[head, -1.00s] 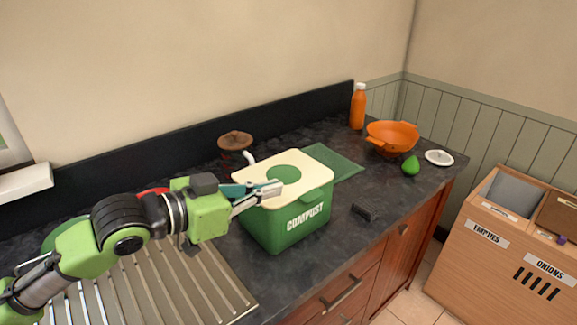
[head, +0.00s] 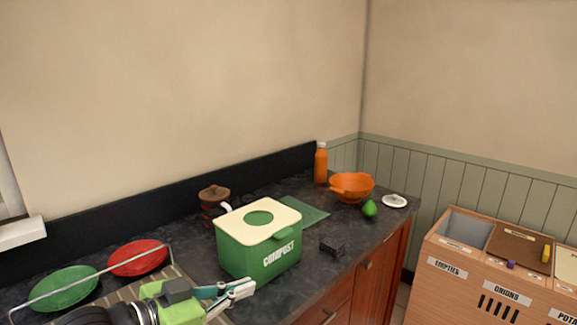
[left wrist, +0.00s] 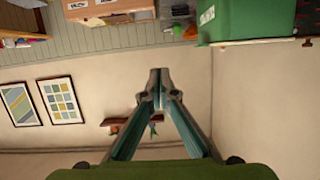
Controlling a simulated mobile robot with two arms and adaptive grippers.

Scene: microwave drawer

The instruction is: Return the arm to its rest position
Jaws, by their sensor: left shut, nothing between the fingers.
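My left gripper (head: 243,287) is at the lower middle of the head view, in front of the green compost bin and apart from anything held. Its fingers are together and empty; the left wrist view also shows the fingertips (left wrist: 158,78) meeting. The arm behind it is mostly cut off by the bottom edge. The compost bin (head: 240,259) stands upright on the counter with its cream lid (head: 285,216) on. My right gripper is in neither view.
A red plate (head: 138,257) and a green plate (head: 63,287) stand at the left by a rack. An orange colander (head: 352,187), an orange bottle (head: 321,163), a green fruit or vegetable (head: 370,209) and a small black item (head: 332,246) are on the dark counter. A wooden sorting bin (head: 450,285) stands right.

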